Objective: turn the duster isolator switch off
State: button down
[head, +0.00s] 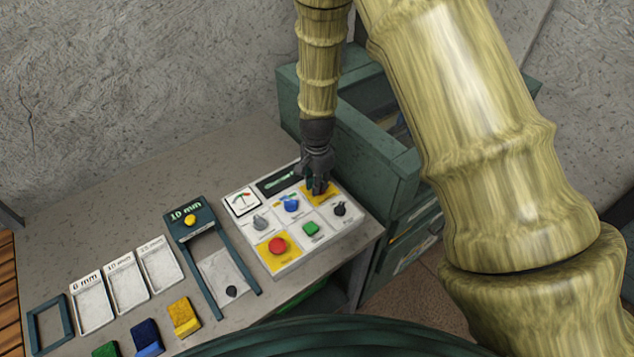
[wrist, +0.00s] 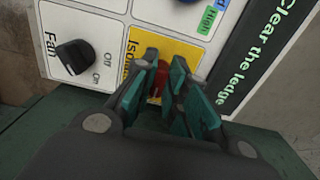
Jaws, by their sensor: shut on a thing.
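The control panel (head: 324,242) lies on the bench with the isolator's yellow plate (head: 330,190) at its back right. In the wrist view the yellow plate (wrist: 188,50) reads "Isolator", partly covered by my fingers. The red isolator handle (wrist: 157,84) shows between the teal finger pads. My gripper (head: 318,187) reaches down onto the plate from behind; in the wrist view my gripper (wrist: 166,75) is shut on the red handle. The handle's markings are hidden, so I cannot tell its setting.
The black fan knob (wrist: 73,56) is next to the isolator. A blue knob (head: 291,205), grey knob (head: 260,223), green button (head: 311,228) and red button (head: 278,245) share the panel. The display (wrist: 262,62) reads "Clear the ledge". A green crate (head: 388,182) stands right of the bench.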

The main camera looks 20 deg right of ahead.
jog(key=shift+n, duration=0.3)
jog(key=n, duration=0.1)
jog(key=n+b, duration=0.1)
jog(key=n, duration=0.1)
jog(key=shift+s+d+f+n, duration=0.1)
jog(key=shift+s+n, duration=0.05)
jog(key=shift+n, duration=0.15)
jog(key=n, duration=0.4)
jog(key=shift+s+d+n+b, duration=0.1)
jog(key=shift+n+b, duration=0.2)
jog(key=shift+b, duration=0.1)
jog(key=n, duration=0.4)
jog(key=shift+d+n, duration=0.2)
jog(key=shift+n, duration=0.1)
jog(key=shift+d+n+b, duration=0.15)
jog(key=shift+n+b, duration=0.2)
jog(key=shift+n, duration=1.85)
jog(key=c, duration=1.4)
grip_release()
jog(key=shift+c, duration=0.2)
notch_tip(320, 180, up, 12)
